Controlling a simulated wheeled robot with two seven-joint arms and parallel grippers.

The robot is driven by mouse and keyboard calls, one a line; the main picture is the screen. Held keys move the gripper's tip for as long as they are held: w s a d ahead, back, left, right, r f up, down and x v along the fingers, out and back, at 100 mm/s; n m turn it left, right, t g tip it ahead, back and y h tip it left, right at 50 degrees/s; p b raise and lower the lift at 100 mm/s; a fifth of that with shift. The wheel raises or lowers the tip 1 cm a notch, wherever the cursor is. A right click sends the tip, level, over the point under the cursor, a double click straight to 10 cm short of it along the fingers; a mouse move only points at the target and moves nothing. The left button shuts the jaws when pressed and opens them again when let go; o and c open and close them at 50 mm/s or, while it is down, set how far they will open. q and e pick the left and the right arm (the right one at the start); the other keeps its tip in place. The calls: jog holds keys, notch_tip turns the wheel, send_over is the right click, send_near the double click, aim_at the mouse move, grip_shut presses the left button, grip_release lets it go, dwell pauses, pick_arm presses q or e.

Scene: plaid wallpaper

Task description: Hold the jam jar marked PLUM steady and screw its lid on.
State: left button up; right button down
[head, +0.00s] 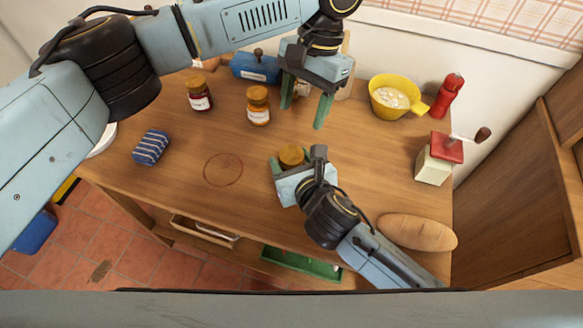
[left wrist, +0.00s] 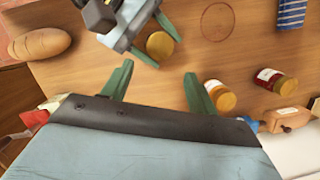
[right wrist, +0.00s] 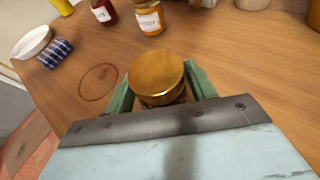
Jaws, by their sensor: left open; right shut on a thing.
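My right gripper (head: 296,163) is shut on a jar low on the counter. In the right wrist view the lid (right wrist: 157,77) sits on top between the fingers; the jar's body and label are mostly hidden, so I cannot read PLUM or tell whether the lid is screwed tight. My left gripper (head: 305,104) is open and empty, above the counter, behind and apart from the held jar. In the left wrist view its fingers (left wrist: 157,75) are spread with bare wood between them.
A dark red jar (head: 199,95) and an amber jar (head: 258,107) stand at the back left. A red ring (head: 223,170) marks clear counter left of the held jar. Around lie a striped cloth (head: 151,147), yellow pan (head: 392,97), red bottle (head: 447,96), grinder (head: 436,165) and bread loaf (head: 417,232).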

aim_at(292, 154)
pick_arm(q)
jog(key=x, duration=1)
jog(key=shift+c, duration=0.3)
jog(key=c, duration=0.7)
jog(key=o, duration=1)
jog(key=shift+c, duration=0.2)
jog(key=shift+r, duration=2.3)
pick_arm(e)
jog(key=shift+f, duration=0.1)
pick_arm(q)
jog(key=shift+c, duration=0.3)
